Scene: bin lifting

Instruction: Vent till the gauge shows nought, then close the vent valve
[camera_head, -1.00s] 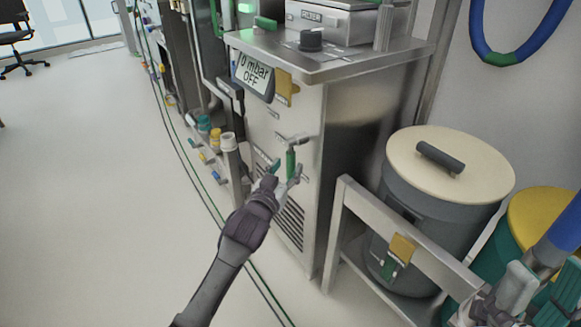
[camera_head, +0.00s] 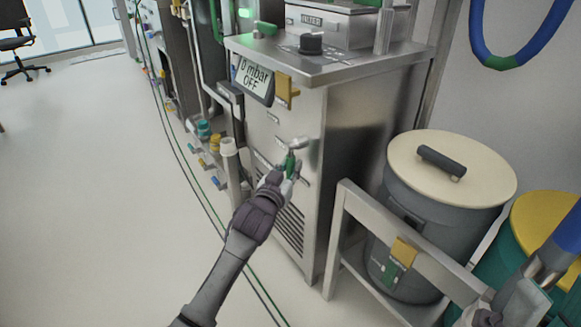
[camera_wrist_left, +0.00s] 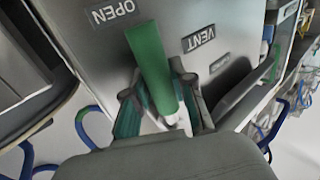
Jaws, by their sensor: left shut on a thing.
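The vent valve has a green handle (camera_head: 291,163) on the front of the steel cabinet, below a metal valve stub (camera_head: 299,144). My left gripper (camera_head: 286,172) is shut on this handle. In the left wrist view the green handle (camera_wrist_left: 151,62) stands between the two fingers of my left gripper (camera_wrist_left: 157,100), and the panel behind it carries the words OPEN (camera_wrist_left: 112,11) and VENT (camera_wrist_left: 199,38).
A grey bin with a cream lid (camera_head: 452,168) stands in a steel frame (camera_head: 398,243) right of the cabinet (camera_head: 350,130). A yellow-lidded bin (camera_head: 546,222) is beside it. Hoses run along the floor on the left. The floor (camera_head: 90,200) further left is clear.

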